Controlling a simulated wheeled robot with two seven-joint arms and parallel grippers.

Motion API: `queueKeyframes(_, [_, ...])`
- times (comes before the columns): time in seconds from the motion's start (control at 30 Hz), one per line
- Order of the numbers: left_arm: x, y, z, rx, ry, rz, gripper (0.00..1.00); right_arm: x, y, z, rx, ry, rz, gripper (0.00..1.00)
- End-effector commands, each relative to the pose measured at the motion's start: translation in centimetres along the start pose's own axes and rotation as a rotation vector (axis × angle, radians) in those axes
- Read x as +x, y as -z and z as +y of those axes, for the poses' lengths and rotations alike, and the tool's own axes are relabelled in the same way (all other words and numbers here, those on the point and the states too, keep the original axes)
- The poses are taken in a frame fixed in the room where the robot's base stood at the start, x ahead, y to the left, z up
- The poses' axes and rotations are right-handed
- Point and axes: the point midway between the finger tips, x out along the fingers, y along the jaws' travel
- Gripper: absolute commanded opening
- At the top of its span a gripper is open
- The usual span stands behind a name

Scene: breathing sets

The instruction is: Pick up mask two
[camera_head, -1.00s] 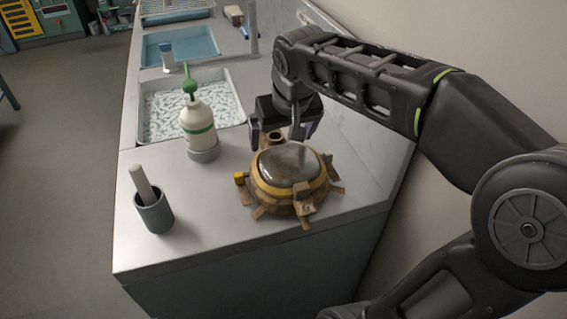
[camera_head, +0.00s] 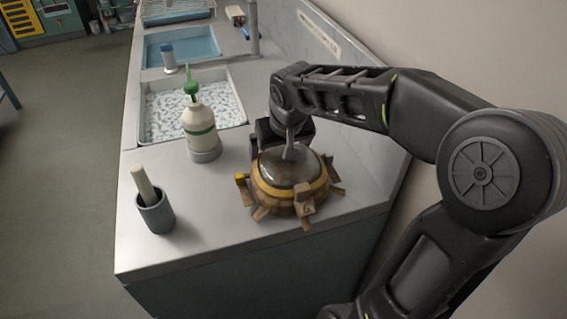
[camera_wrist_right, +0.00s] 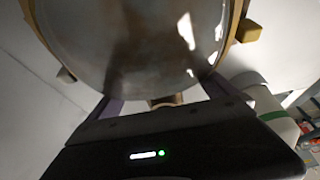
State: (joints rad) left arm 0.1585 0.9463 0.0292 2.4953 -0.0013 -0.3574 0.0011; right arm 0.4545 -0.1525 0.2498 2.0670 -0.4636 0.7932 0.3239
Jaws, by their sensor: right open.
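The mask (camera_head: 290,182) is a round yellow-brown piece with a glossy dark dome and several blocky lugs around its rim. It sits dome up near the front right of the counter. In the right wrist view, the mask's dome (camera_wrist_right: 140,40) fills the upper middle. The purple fingers of the open right gripper (camera_wrist_right: 160,98) stand apart, with the mask's short spout (camera_wrist_right: 165,101) between them. I cannot tell whether they touch it. My left gripper is out of view.
A white bottle (camera_head: 200,130) with a green top stands left of the mask. A grey mortar (camera_head: 156,214) with a pestle (camera_head: 143,182) is at the front left. A sink (camera_head: 236,88) lies behind. A wall borders the counter's right.

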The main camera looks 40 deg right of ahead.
Motion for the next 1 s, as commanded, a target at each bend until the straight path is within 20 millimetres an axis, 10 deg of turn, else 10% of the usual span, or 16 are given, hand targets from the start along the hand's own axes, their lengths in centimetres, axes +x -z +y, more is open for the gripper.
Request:
queueKeyframes(0.6, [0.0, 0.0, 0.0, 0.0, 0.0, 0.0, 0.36, 0.08, 0.04, 0.0, 0.0, 0.0, 0.002, 0.96])
queueKeyframes(1.0, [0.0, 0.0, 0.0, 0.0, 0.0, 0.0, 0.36, 0.09, 0.01, 0.0, 0.0, 0.0, 0.001, 0.63])
